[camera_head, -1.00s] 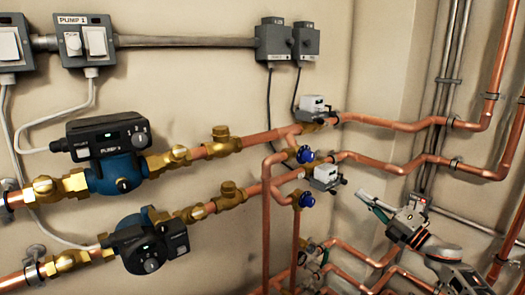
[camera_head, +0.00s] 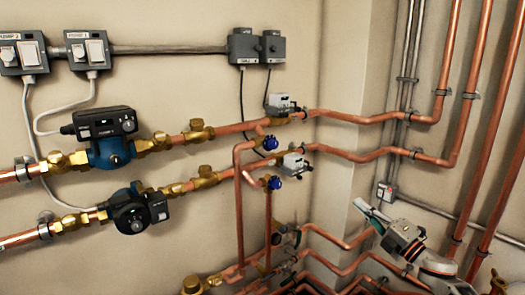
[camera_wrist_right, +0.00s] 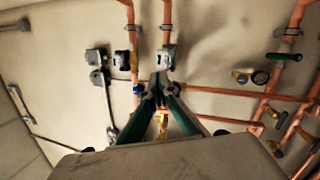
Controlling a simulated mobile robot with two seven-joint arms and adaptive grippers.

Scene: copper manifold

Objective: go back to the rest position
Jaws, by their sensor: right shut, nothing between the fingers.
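My right gripper (camera_head: 366,212) is at the lower right of the head view, in front of the wall corner and apart from the pipes as far as I can tell. Its fingers point to the upper left and are closed together. In the right wrist view the two green-edged fingers (camera_wrist_right: 160,84) meet at their tips with nothing between them. My left gripper is not in view.
Copper pipes (camera_head: 345,155) run along the wall and around the corner. Two pumps (camera_head: 108,155) (camera_head: 135,208) sit at the left. Grey actuators (camera_head: 293,163) and blue-handled valves (camera_head: 271,142) are on the pipes left of my gripper. More pipes (camera_head: 345,240) run low beside it.

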